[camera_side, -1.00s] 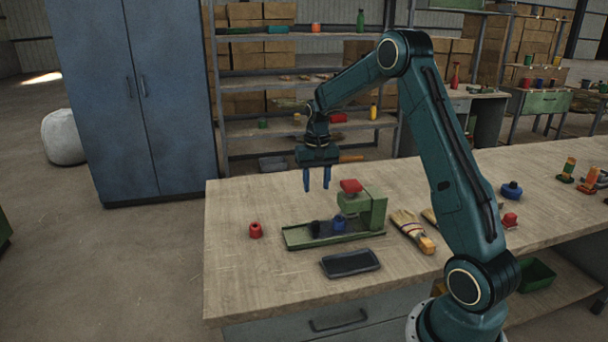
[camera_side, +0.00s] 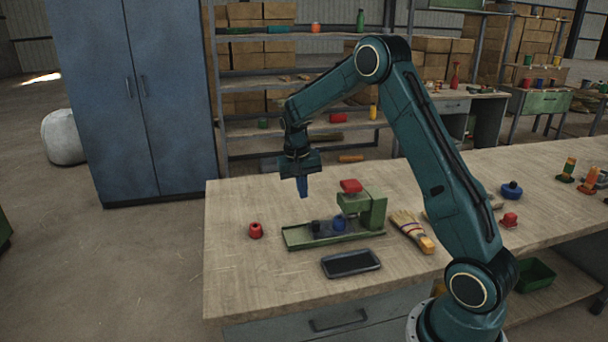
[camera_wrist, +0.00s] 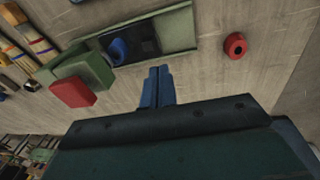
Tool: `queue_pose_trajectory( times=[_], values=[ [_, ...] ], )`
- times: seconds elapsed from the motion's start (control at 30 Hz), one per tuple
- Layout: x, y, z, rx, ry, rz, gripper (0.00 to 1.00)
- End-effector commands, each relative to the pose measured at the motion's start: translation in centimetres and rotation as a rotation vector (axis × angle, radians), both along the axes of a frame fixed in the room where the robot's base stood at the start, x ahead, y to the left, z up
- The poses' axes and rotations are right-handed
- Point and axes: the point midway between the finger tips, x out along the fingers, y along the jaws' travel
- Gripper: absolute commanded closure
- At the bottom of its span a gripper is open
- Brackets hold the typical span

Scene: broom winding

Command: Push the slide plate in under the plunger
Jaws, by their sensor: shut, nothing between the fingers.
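The green press (camera_side: 374,209) stands on the bench with its red plunger top (camera_side: 351,186) over the right part of a long green base (camera_side: 299,240). On the base, a small black knob (camera_side: 316,227) stands left of a blue round piece (camera_side: 339,224). In the wrist view the dark slide plate (camera_wrist: 178,32) lies in the base, beside the blue piece (camera_wrist: 118,50). How far the plate reaches under the plunger is hidden. My gripper (camera_side: 302,195) is shut and empty, pointing down above and behind the left part of the base, apart from it; its fingers (camera_wrist: 158,72) also show in the wrist view.
A red spool (camera_side: 256,231) stands left of the base. A dark shallow tray (camera_side: 350,263) lies in front. The bench's left end (camera_side: 232,275) is clear.

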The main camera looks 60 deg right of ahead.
Motion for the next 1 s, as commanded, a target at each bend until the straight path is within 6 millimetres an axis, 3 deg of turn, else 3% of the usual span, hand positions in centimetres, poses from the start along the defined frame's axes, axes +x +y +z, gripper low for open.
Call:
queue_pose_trajectory(
  times=[0.2,0.5,1.0],
  values=[
    [1.9,3.9,-2.2,-0.187,0.027,-0.026,1.0],
    [3.0,7.8,-2.8,-0.437,0.016,-0.037,1.0],
    [3.0,8.4,-2.9,-0.503,0.006,-0.038,1.0]
  ],
)
